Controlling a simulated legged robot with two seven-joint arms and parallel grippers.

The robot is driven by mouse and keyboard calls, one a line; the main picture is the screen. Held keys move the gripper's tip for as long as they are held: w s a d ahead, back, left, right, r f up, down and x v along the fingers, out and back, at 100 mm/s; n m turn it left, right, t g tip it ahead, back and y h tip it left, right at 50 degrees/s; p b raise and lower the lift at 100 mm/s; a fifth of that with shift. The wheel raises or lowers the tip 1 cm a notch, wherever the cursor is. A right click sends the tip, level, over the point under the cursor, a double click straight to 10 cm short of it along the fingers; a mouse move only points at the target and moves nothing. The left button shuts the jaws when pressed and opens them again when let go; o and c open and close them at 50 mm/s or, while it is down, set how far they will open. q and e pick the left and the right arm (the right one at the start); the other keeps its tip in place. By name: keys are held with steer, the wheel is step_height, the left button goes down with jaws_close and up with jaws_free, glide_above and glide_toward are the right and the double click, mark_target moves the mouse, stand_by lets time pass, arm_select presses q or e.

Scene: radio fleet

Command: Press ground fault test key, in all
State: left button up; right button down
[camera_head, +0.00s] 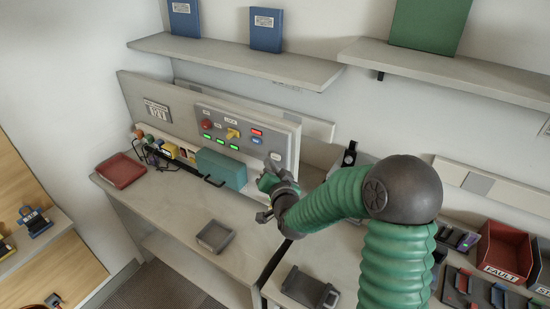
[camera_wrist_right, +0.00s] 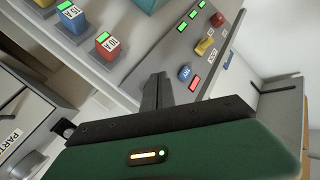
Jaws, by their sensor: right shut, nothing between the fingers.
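A grey control panel (camera_head: 245,122) stands upright at the back of the bench. It carries a red knob (camera_head: 207,124), a yellow switch (camera_head: 232,133), green and red lights and a small blue button (camera_head: 256,141). The right wrist view also shows the blue button (camera_wrist_right: 184,73), the yellow switch (camera_wrist_right: 204,47) and the red knob (camera_wrist_right: 217,20). I cannot read which control is the ground fault test key. My right gripper (camera_head: 268,170) is shut and empty, in front of the panel's lower right; its fingers (camera_wrist_right: 157,92) point toward the panel. My left gripper is out of view.
A teal box (camera_head: 221,168) stands in front of the panel. A red tray (camera_head: 120,171) and a grey tray (camera_head: 215,236) lie on the bench. A red bin (camera_head: 504,250) marked FAULT stands at the right. Shelves with binders hang above. The bench's front left is clear.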

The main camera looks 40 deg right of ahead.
steer(key=shift+d, duration=0.1)
stand_by(0.4)
steer(key=shift+w+d, duration=0.1)
steer(key=shift+d, duration=0.15)
steer(key=shift+w+d+r, duration=0.1)
steer(key=shift+w+d, duration=0.05)
steer(key=shift+d, duration=0.2)
stand_by(0.6)
steer(key=shift+a, duration=0.15)
steer(key=shift+s+a, duration=0.3)
steer(key=shift+a, duration=0.3)
steer(key=shift+a, duration=0.1)
steer(key=shift+s+a+b, duration=0.1)
steer(key=shift+s+a, duration=0.25)
steer(key=shift+a, duration=0.4)
steer(key=shift+s+a+b, duration=0.15)
steer(key=shift+s+a, duration=0.15)
steer(key=shift+a, duration=0.45)
steer(key=shift+s+a+b, duration=0.1)
steer(key=shift+s+a, duration=0.25)
steer(key=shift+a, duration=0.4)
